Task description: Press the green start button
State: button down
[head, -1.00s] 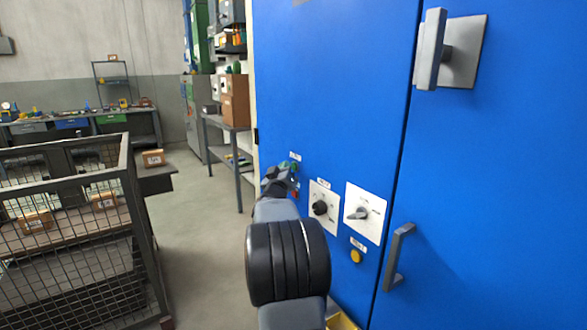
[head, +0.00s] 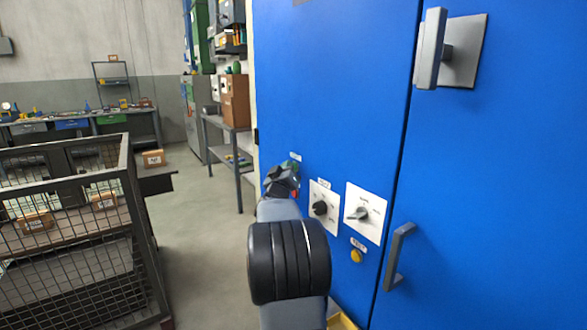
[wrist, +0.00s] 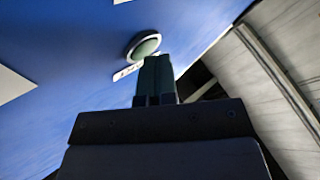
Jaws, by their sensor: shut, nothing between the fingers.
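The green start button (wrist: 146,46) is round with a pale metal ring and sits on the blue cabinet face. In the wrist view, my shut, empty gripper (wrist: 157,60) has its fingertips right at the button's lower edge in the picture. I cannot tell whether they touch it. In the head view, my gripper (head: 286,170) is up against the cabinet's left part, below a small white label, and largely hides the green button.
A red button (head: 295,193) shows just below my gripper. To its right are a black knob (head: 320,207), a grey selector switch (head: 359,213), a yellow button (head: 356,256) and a door handle (head: 398,256). A mesh cart (head: 75,240) stands at left, with open floor between.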

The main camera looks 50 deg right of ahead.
jog(key=shift+a, duration=0.1)
jog(key=shift+w+a, duration=0.25)
jog(key=shift+a, duration=0.45)
jog(key=a, duration=0.1)
jog(key=w+a, duration=0.1)
jog(key=a, duration=0.2)
jog(key=shift+w+a, duration=0.25)
jog(key=shift+a, duration=0.15)
dwell(0.9)
